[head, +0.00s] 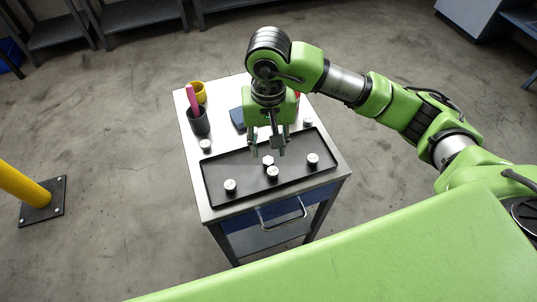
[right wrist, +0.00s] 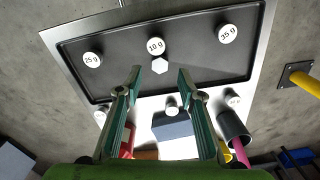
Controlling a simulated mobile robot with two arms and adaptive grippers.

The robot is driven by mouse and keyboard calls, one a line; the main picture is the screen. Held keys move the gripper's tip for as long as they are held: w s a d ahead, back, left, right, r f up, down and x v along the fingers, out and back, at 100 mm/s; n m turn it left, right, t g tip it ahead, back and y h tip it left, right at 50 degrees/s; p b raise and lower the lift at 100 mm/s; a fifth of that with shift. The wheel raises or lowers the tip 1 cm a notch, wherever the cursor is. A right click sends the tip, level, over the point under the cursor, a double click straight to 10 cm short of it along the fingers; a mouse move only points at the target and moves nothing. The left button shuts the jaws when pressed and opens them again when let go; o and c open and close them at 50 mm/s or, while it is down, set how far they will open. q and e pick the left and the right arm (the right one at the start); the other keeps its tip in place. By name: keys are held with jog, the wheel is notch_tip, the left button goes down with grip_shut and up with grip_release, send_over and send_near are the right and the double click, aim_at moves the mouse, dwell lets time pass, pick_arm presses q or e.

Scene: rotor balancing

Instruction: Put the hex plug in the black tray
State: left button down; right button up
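The hex plug (head: 268,160) is a small white six-sided piece. It appears to lie in the black tray (head: 215,180), just behind the middle weight, and shows its hexagonal face in the right wrist view (right wrist: 160,66). My right gripper (head: 268,150) is over the tray's back edge, pointing down. Its two fingers (right wrist: 159,74) are apart with nothing between them, and the plug is just beyond their tips. The tray also holds three round weights: 25 g (right wrist: 92,59), 10 g (right wrist: 156,46) and 35 g (right wrist: 227,33). My left gripper is not in view.
The tray lies on a metal cart (head: 205,205). Behind it are a dark cup (head: 198,125) with a pink item, a yellow cup (head: 200,96), a blue block (head: 237,118) and more round weights (head: 206,145). A yellow post (head: 22,186) stands on the floor at left.

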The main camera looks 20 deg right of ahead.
aim_at(269, 162)
notch_tip(269, 162, up, 8)
jog(key=shift+f+b, duration=0.15)
jog(key=shift+b, duration=0.2)
jog(key=shift+s+f, duration=0.1)
dwell(0.3)
